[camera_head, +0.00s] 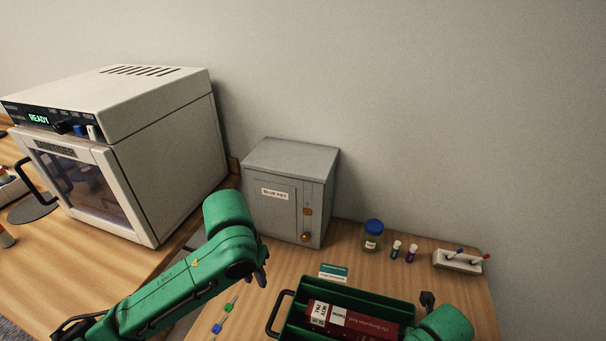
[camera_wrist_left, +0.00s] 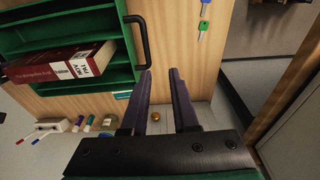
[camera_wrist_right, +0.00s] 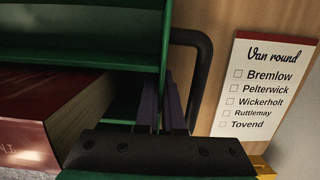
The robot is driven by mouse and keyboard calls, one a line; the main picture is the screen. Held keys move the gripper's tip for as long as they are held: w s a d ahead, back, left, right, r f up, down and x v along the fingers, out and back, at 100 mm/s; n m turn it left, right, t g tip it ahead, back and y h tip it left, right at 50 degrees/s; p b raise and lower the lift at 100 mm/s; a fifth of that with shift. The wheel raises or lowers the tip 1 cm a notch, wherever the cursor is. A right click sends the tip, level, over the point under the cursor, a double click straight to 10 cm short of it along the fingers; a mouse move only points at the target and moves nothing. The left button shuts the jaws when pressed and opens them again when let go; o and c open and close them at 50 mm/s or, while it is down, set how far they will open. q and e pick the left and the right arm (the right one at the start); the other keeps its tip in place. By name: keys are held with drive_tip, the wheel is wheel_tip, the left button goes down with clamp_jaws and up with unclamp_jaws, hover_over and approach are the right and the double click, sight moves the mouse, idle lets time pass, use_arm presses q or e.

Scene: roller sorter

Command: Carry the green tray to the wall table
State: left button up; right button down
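My left gripper (camera_head: 262,277) is open and empty. In the left wrist view its fingers (camera_wrist_left: 164,75) are just beside the tray's near handle (camera_wrist_left: 142,40), which is not between them.
Tagged keys (camera_head: 222,318) lie left of the tray. A "Van round" list (camera_wrist_right: 262,85) lies beyond the right handle.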

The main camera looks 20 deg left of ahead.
use_arm(q)
drive_tip(key=shift+a+r, duration=0.35)
drive_tip(key=shift+a, duration=0.3)
drive_tip(key=shift+a+r, duration=0.35)
drive_tip(key=shift+a, duration=0.3)
use_arm(e)
drive_tip(key=shift+r, duration=0.1)
drive_tip(key=c, duration=1.2)
unclamp_jaws()
drive_tip(key=shift+o, duration=0.2)
wheel_tip(320, 180, up, 14)
drive_tip(key=s, duration=0.2)
